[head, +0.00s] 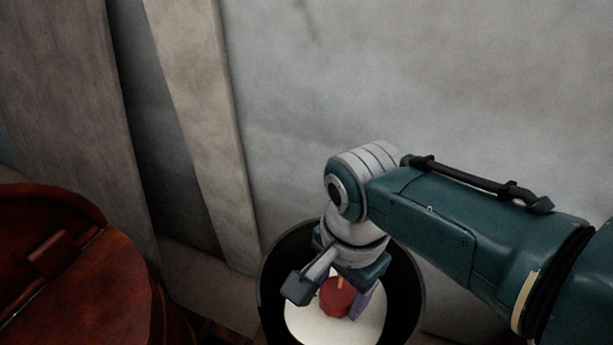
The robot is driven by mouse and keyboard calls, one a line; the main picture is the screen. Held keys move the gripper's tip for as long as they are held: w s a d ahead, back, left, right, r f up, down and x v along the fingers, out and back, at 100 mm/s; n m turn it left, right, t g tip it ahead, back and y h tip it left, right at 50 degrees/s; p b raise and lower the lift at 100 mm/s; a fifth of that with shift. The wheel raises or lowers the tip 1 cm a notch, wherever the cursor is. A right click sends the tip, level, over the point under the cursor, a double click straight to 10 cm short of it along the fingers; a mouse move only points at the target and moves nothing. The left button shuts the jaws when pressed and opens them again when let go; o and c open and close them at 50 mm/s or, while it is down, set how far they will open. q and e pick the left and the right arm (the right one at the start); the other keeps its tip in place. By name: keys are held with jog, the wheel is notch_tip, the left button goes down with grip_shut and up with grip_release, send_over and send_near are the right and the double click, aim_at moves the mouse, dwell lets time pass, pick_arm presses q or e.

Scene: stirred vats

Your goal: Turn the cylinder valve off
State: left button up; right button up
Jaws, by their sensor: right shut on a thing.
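A round red valve knob (337,299) with a small orange mark shows low in the head view. It sits over the pale, cream-white top of the cylinder (304,323), which has a dark round rim (268,285) around it. My right gripper (332,294) reaches down from above with one finger on each side of the red knob, and it is shut on it. The gripper and wrist hide the knob's upper part and some of the pale top. My left gripper is not in view.
A large rusty red vessel (75,255) with a lid stands at the lower left. A grey wall (430,80) rises behind, with slanted pale posts (205,110) on the left. My right arm fills the lower right.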

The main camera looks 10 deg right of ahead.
aim_at(342, 295)
jog(key=shift+m, duration=0.6)
jog(key=o, duration=1.4)
jog(key=shift+c, duration=0.2)
notch_tip(342, 295, up, 9)
jog(key=p, duration=0.3)
jog(key=shift+s+f, duration=0.1)
jog(key=shift+s, duration=0.05)
jog(key=shift+r+p, duration=0.3)
jog(key=shift+r, duration=0.25)
jog(key=shift+s+d, duration=0.1)
